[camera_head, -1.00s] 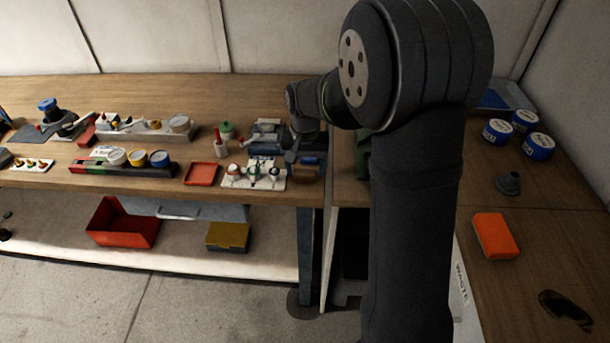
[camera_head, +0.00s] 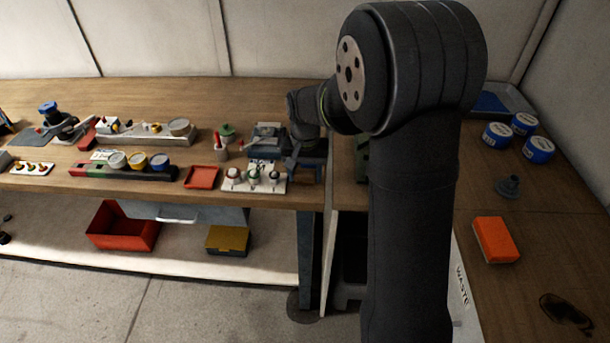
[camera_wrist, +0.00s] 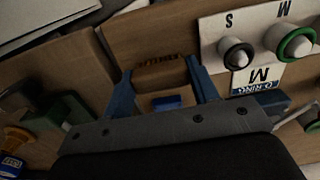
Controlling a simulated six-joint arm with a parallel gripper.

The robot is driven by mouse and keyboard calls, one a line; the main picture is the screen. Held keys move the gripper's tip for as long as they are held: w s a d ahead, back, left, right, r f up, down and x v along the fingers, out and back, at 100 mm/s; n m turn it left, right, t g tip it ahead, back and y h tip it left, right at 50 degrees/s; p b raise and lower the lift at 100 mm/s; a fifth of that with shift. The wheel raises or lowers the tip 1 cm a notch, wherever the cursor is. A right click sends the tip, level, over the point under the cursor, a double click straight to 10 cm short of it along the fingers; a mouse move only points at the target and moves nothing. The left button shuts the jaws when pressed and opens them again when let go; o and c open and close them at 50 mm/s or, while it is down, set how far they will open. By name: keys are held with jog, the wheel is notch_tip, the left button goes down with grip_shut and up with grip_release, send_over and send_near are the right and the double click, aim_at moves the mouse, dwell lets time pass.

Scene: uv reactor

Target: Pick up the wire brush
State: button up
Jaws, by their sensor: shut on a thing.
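The wire brush (camera_wrist: 160,76) shows in the wrist view as a brown wooden block with a dark, rough strip on its far side. A small blue piece (camera_wrist: 166,102) shows at its near side. My gripper (camera_wrist: 162,84) has its two blue fingers on either side of the block, shut on it. In the head view my gripper (camera_head: 306,163) is low at the right end of the long bench and mostly covers the brush there. I cannot tell whether the brush still touches the bench.
A white O-ring stand (camera_head: 254,183) with several pegs is close by on the left, and a red tray (camera_head: 202,177) lies beyond it. A grey-blue device (camera_head: 266,140) sits behind. The right-hand bench holds an orange block (camera_head: 496,240) and blue-white tins (camera_head: 538,149).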

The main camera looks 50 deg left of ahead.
aim_at(310, 173)
jog(key=r, duration=0.2)
jog(key=d+r, duration=0.1)
jog(key=r, duration=0.1)
jog(key=shift+w+r, duration=0.1)
jog(key=shift+w, duration=0.3)
jog(key=w+d+r, duration=0.5)
jog(key=d+r, duration=0.1)
jog(key=d, duration=0.3)
jog(key=shift+w, duration=0.1)
